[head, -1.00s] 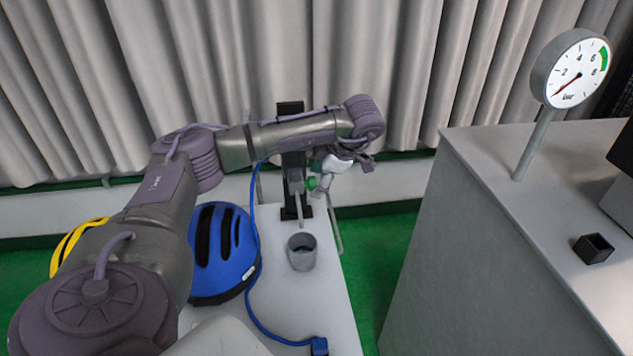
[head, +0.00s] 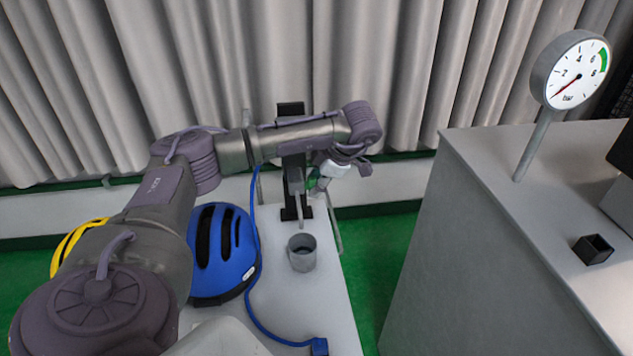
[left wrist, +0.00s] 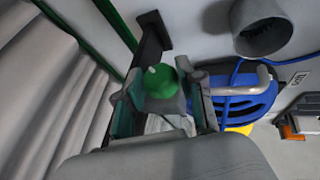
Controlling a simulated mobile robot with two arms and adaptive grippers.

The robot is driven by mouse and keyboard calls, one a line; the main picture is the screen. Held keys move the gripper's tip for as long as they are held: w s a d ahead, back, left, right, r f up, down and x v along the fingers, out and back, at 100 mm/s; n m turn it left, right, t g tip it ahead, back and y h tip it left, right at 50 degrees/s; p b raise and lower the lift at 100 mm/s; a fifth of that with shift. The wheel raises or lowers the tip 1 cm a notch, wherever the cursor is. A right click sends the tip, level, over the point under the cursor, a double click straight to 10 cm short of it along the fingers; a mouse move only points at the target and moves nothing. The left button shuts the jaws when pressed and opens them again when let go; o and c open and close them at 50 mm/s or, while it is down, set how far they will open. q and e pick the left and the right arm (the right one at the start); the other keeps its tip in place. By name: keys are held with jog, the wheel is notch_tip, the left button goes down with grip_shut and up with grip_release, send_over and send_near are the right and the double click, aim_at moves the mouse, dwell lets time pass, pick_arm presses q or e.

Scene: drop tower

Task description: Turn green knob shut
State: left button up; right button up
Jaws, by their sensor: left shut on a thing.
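The green knob (left wrist: 162,80) shows in the left wrist view between the two fingers of my left gripper (left wrist: 163,100), which is shut on it. In the head view only a small part of the knob (head: 312,182) shows beside the black post (head: 291,110). There my left gripper (head: 322,178) reaches it from the right side of the post, below my wrist. The fingertips and much of the knob are hidden in that view. My right gripper is not in view.
A grey cup (head: 302,262) stands on the white table (head: 310,310) below the post. A blue helmet (head: 228,270), a blue cable (head: 253,305) and a yellow helmet (head: 72,242) are to the left. A pressure gauge (head: 575,72) stands on the grey cabinet (head: 490,220) at right.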

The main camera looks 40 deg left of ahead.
pick_arm(q)
jog(key=shift+s+d+f+n+t+y+b, duration=0.1)
jog(key=shift+n+t+y+b, duration=0.3)
jog(key=shift+t+y, duration=0.6)
jog(key=shift+s+d+f+n+t+y+b, duration=0.2)
jog(key=shift+t+y+b, duration=0.35)
jog(key=shift+y, duration=0.85)
jog(key=shift+w+a+f+n+t+y+b, duration=0.1)
jog(key=shift+n+t+y+b, duration=0.3)
jog(key=shift+t+y, duration=0.65)
jog(key=shift+y, duration=0.25)
jog(key=o, duration=1.2)
jog(key=shift+c, duration=0.2)
jog(key=shift+d, duration=0.2)
